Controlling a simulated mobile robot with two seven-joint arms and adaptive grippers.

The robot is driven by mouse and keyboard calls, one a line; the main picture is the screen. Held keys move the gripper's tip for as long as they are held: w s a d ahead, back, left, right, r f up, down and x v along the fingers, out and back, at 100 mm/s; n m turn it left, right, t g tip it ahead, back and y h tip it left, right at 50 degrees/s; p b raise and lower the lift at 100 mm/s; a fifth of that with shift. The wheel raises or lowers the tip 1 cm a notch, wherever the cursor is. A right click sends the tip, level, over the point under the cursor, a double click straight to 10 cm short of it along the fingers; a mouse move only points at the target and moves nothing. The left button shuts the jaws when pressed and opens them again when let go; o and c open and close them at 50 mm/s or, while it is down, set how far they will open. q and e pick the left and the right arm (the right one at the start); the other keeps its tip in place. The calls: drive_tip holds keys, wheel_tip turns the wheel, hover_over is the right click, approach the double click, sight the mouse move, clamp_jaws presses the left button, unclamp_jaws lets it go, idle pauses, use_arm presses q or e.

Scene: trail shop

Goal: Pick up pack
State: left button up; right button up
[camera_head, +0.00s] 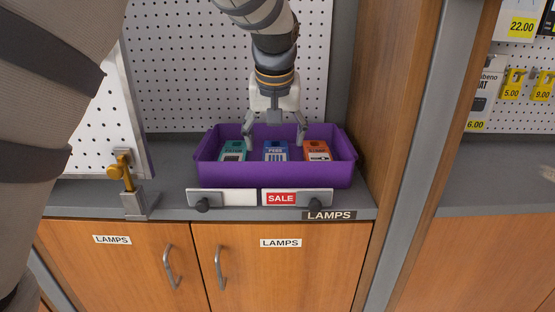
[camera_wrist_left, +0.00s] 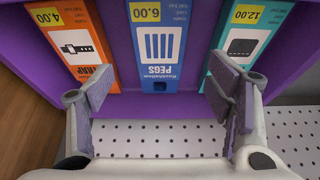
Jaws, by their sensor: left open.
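Three packs stand in a purple bin (camera_head: 275,176) on the grey shelf: a teal pack (camera_head: 232,151) at left, a blue pack (camera_head: 276,151) marked PEGS in the middle, and an orange pack (camera_head: 316,151) at right. My left gripper (camera_head: 275,138) hangs over the bin, its fingers spread wide. In the left wrist view the open fingers (camera_wrist_left: 165,95) frame the blue pack (camera_wrist_left: 158,45), with the orange pack (camera_wrist_left: 75,45) on the left and the teal pack (camera_wrist_left: 238,42) on the right. Nothing is between the fingers. My right gripper is not in view.
The purple bin's walls enclose the packs. A white pegboard (camera_head: 200,60) stands behind, and a wooden post (camera_head: 385,120) rises to the right. A brass-coloured clamp-like fitting (camera_head: 124,170) stands at left. A SALE tag (camera_head: 281,198) is on the shelf front.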

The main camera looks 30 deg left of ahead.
sight(275, 156)
use_arm(q)
drive_tip(key=x, duration=0.5)
drive_tip(key=shift+w, duration=0.1)
drive_tip(key=shift+f, duration=0.25)
idle(0.3)
drive_tip(key=c, duration=1.3)
